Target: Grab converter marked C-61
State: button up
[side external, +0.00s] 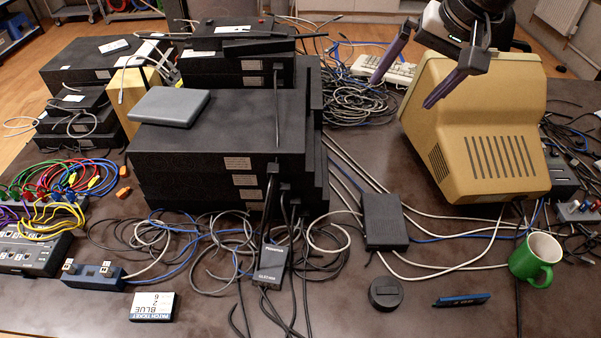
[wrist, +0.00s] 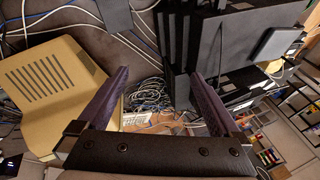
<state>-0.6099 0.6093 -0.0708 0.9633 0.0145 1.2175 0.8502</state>
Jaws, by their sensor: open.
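I cannot read the mark C-61 on anything in either view. A small dark box (side external: 271,266) with pale lettering hangs among cables at the front of the black equipment stack in the side view; it may be a converter. A flat black box (side external: 384,221) lies on cables to its right, with no legible mark. My gripper (side external: 403,93) is open and empty, high beside the beige monitor, far above and behind both boxes. In the wrist view my gripper (wrist: 161,74) shows its two purple fingers spread apart over cables.
The beige monitor (side external: 490,150) and the black equipment stack (side external: 215,150) are tall obstacles. A grey drive (side external: 169,107) lies on the stack. Loose cables cover much of the table.

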jog(key=s+a+f+n+g, duration=0.1)
jog(key=s+a+f+n, duration=0.15)
jog(key=a+f, duration=1.05)
jog(key=n+g+h, duration=0.1)
jog(key=g, duration=0.1)
send_near(272, 263)
jog(key=f, duration=0.4)
jog(key=shift+w+a, duration=0.3)
jog(key=shift+w, duration=0.05)
jog(key=shift+a+f, duration=0.2)
jog(key=shift+f, duration=1.1)
jog(key=shift+a+f, duration=0.25)
jog(key=shift+f, duration=1.05)
jog(key=shift+c, duration=0.3)
grip_shut()
